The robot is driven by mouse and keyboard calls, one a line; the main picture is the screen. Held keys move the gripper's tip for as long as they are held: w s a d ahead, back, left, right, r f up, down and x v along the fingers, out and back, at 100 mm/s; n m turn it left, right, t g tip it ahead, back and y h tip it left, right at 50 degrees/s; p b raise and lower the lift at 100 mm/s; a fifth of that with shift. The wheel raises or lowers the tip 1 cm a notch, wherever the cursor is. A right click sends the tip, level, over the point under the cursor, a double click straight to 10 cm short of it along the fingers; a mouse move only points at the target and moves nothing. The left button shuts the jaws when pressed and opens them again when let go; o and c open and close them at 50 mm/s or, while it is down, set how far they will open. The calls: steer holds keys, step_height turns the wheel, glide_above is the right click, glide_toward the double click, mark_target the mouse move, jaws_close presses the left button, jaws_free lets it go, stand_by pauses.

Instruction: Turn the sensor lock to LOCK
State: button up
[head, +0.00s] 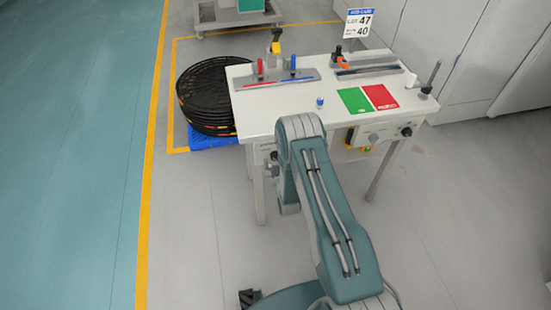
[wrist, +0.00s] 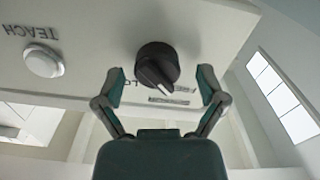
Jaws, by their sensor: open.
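The sensor lock is a black round knob (wrist: 157,62) on a pale panel, seen upside down in the wrist view. Its light pointer mark faces the bottom of the picture, tilted slightly right. Small lettering beside it is partly hidden by the knob and my fingers; an "LO" shows at its lower left. My gripper (wrist: 161,78) is open, with one fingertip on each side of the knob and visible gaps between them. In the head view my arm hides the gripper, and I cannot tell which control there is the lock.
A white button (wrist: 43,62) marked TEACH sits left of the knob. In the head view the station table (head: 300,115) carries a green card (head: 354,100), a red card (head: 380,97) and a small blue-capped bottle (head: 320,102). Black coils (head: 205,95) are stacked left of it. Floor in front is clear.

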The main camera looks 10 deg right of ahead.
steer(key=shift+w+d, duration=0.1)
steer(key=c, duration=1.1)
steer(key=shift+c, duration=0.2)
